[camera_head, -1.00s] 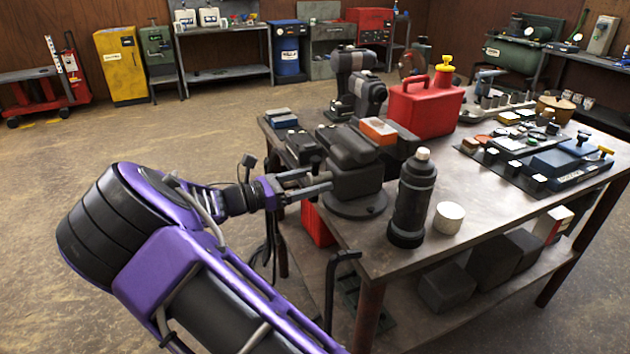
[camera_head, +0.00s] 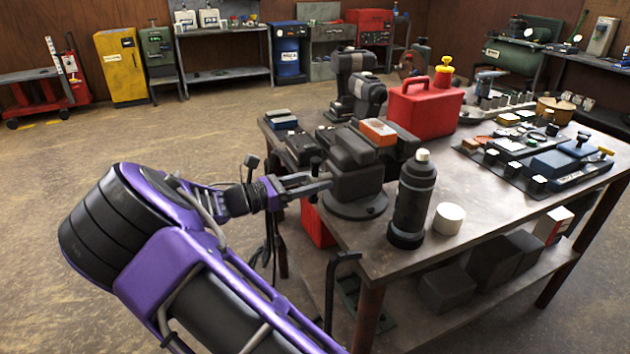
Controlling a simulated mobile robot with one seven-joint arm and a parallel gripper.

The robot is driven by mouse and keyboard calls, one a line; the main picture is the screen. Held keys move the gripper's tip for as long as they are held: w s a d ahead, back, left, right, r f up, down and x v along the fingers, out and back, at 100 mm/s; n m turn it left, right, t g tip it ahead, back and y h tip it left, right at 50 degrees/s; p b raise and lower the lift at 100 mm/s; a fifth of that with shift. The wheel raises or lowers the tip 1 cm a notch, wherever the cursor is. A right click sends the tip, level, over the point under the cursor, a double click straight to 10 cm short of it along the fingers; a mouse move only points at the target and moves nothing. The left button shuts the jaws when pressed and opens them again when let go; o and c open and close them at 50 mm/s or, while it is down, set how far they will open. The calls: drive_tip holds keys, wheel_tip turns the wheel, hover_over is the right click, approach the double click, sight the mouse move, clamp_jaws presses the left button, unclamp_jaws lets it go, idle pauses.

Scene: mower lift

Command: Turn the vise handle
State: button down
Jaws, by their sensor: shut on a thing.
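The dark grey vise (camera_head: 354,172) stands on its round base at the near left corner of the workbench. Its handle (camera_head: 315,168) shows as a small dark bar end at the vise's left side, between and just above my gripper's fingers. My gripper (camera_head: 318,183) reaches in from the left on the purple arm and is shut on the handle. Most of the handle is hidden by the fingers.
The workbench (camera_head: 405,262) holds a black bottle (camera_head: 412,200) and a white cylinder (camera_head: 448,218) right of the vise. A red can (camera_head: 424,106) and an orange-topped block (camera_head: 378,132) are behind it. Open floor lies left of the bench.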

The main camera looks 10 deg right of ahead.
drive_tip(key=shift+m, duration=0.3)
drive_tip(key=m, duration=0.3)
drive_tip(key=shift+m, duration=0.3)
drive_tip(key=m, duration=0.4)
drive_tip(key=shift+f+m+b, duration=0.1)
drive_tip(key=shift+m+b, duration=0.2)
drive_tip(key=shift+b, duration=0.1)
drive_tip(key=m+b, duration=0.1)
drive_tip(key=m, duration=0.3)
drive_tip(key=shift+m+h+b, duration=0.3)
drive_tip(key=shift+b, duration=0.05)
drive_tip(key=shift+m+b, duration=0.8)
drive_tip(key=shift+m, duration=1.2)
drive_tip(key=shift+c, duration=1.8)
unclamp_jaws()
drive_tip(key=shift+s+a, duration=0.1)
